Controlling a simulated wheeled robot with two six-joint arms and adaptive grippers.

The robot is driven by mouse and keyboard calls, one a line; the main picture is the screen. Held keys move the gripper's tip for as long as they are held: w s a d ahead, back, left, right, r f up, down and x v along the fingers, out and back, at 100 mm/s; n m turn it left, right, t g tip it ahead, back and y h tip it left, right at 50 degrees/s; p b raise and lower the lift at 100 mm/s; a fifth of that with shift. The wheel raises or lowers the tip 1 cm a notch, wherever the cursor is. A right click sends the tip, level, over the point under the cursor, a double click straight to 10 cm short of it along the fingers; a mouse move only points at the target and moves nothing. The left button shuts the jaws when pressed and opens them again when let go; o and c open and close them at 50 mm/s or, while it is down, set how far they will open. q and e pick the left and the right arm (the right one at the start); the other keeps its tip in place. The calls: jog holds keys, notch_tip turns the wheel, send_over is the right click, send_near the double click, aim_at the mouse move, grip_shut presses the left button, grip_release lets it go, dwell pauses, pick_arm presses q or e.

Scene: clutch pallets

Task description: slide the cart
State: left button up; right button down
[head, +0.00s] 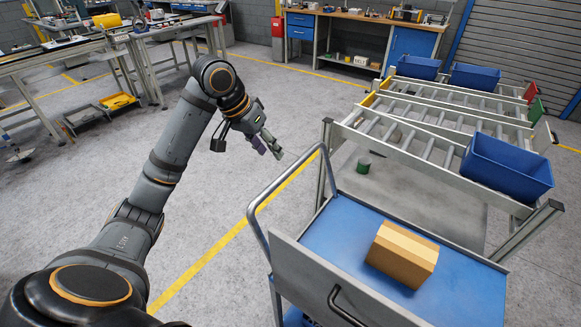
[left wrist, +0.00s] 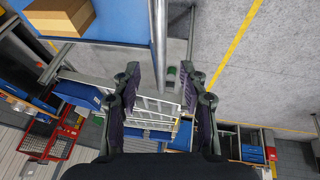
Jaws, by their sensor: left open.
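The cart has a blue deck (head: 335,228), a grey end panel and a bent grey tube handle (head: 252,207). It stands at the front right in the head view. A cardboard box (head: 402,254) lies on its deck. My left gripper (head: 276,152) is open and empty, just left of the handle's upper bend and apart from it. In the left wrist view, the blue deck (left wrist: 115,25) is at the upper left. A grey bar (left wrist: 158,40), apparently the handle, runs down between the open fingers of the left gripper (left wrist: 163,80). My right gripper is not in view.
A roller rack (head: 430,150) with a blue bin (head: 507,165) stands close behind the cart. A small green cylinder (head: 364,165) is near its left end. Workbenches (head: 340,18) line the back and left. The floor (head: 215,180) left of the cart is clear.

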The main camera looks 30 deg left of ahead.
aim_at(284, 172)
pick_arm(q)
jog(key=x, duration=0.8)
jog(key=shift+f, duration=0.2)
jog(key=shift+w+f, duration=0.2)
jog(key=shift+f, duration=0.6)
jog(key=shift+d, duration=0.15)
jog(key=shift+c, duration=0.6)
jog(key=c, duration=0.5)
grip_shut()
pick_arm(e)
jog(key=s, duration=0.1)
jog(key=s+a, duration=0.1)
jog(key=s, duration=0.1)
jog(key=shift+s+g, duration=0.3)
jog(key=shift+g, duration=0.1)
